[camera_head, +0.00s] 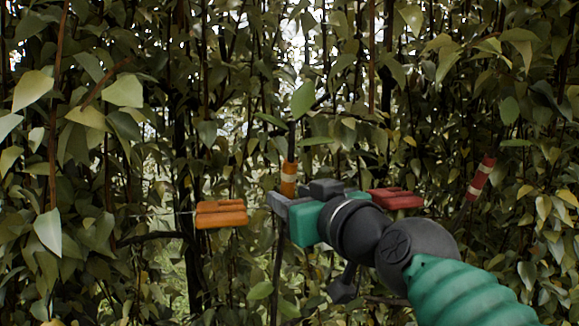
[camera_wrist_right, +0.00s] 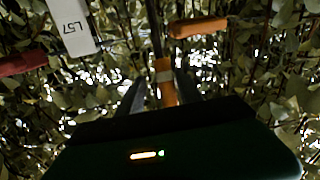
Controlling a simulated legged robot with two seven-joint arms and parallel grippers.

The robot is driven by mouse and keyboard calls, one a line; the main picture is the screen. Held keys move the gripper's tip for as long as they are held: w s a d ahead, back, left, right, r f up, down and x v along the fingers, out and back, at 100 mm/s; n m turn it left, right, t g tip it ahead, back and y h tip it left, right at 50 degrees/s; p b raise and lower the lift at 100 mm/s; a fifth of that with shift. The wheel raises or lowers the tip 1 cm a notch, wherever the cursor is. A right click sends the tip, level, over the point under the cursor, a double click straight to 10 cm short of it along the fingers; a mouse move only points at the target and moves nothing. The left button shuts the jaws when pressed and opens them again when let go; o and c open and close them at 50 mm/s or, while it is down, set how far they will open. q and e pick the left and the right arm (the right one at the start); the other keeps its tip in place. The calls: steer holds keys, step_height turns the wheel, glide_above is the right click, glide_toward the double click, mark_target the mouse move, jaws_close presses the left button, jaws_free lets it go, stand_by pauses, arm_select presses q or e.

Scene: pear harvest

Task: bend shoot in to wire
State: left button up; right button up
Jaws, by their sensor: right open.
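A thin upright shoot with an orange band and a pale stripe (camera_head: 288,178) stands in the middle of the head view, with leaves at its top. My right gripper (camera_head: 281,199) reaches it from the lower right. In the right wrist view the orange-banded shoot (camera_wrist_right: 167,90) stands between the two dark fingers (camera_wrist_right: 159,84), which are open around it. An orange clip (camera_head: 221,214) is left of the shoot, and it also shows in the wrist view (camera_wrist_right: 198,27). A red clip (camera_head: 396,199) is partly behind my right arm. The wire is barely visible. My left gripper is out of view.
A leaning shoot with a red band (camera_head: 482,179) is at the right. A white tag marked L57 (camera_wrist_right: 72,25) and the red clip (camera_wrist_right: 22,64) show in the wrist view. Dense leaves and stems surround everything, with a small gap left of the orange clip.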

steer(key=a, duration=0.1)
steer(key=w+a, duration=0.1)
steer(key=a, duration=0.1)
steer(key=shift+w+a+r+p, duration=0.1)
steer(key=shift+w+p, duration=0.25)
steer(key=shift+p, duration=0.05)
steer(key=shift+s+d, duration=0.1)
steer(key=shift+d, duration=0.25)
steer(key=shift+c, duration=0.8)
steer(key=shift+d, duration=0.6)
steer(key=c, duration=0.5)
steer(key=shift+c, duration=1.1)
steer(key=shift+a, duration=0.35)
jaws_close()
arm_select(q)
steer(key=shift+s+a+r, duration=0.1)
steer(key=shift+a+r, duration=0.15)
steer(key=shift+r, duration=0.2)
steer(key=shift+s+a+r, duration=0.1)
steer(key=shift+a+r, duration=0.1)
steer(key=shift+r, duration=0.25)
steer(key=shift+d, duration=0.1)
arm_select(e)
steer(key=shift+d, duration=0.15)
